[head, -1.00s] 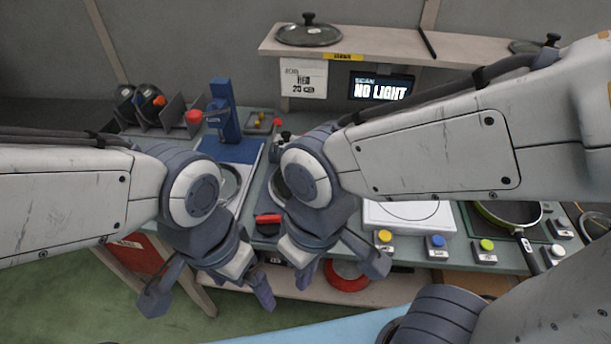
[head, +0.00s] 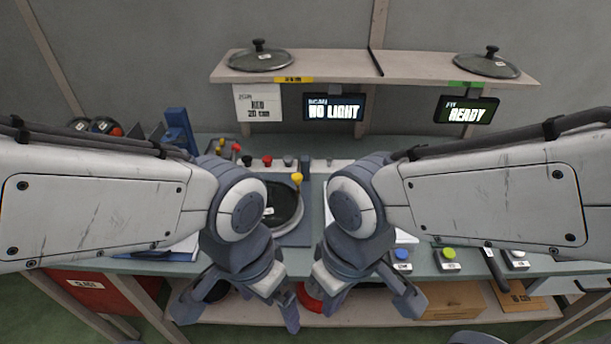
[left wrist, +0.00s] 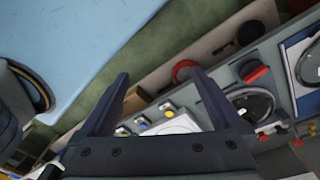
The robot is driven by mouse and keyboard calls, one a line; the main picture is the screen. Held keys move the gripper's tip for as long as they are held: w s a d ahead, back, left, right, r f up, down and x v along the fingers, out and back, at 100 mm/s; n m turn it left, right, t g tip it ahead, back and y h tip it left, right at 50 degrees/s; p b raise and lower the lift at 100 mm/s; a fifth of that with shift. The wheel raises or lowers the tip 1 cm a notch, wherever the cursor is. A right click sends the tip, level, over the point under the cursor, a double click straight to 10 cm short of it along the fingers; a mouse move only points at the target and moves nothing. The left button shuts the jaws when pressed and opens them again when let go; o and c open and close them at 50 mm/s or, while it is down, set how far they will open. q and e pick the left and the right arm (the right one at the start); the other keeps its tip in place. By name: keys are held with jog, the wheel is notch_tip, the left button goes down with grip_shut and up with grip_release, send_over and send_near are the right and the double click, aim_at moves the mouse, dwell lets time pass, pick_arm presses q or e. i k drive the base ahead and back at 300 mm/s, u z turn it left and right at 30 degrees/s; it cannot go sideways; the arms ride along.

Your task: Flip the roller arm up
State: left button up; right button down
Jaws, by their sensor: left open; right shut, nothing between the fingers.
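A round dark pan (head: 284,204) sits on a station between my arms in the head view. A yellow knob (head: 297,178) shows at its back right, beside a blue-grey upright (head: 305,168); I cannot tell whether this is the roller arm or how it is tilted. My left gripper (head: 236,304) is open and empty in front of the bench; its spread fingers also show in the left wrist view (left wrist: 160,98). My right gripper (head: 370,298) is shut and empty, to its right. My arms hide much of the bench top.
A shelf (head: 350,70) above the bench holds two lids (head: 259,57) (head: 487,64). Screens read "NO LIGHT" (head: 334,107) and "READY" (head: 467,110). A blue press (head: 178,130) stands at left. Buttons (head: 449,254) line the bench front. A red bin (head: 95,292) is below.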

aim_at(297, 177)
jog(key=z, duration=0.85)
jog(key=k, duration=0.4)
jog(key=u, duration=0.75)
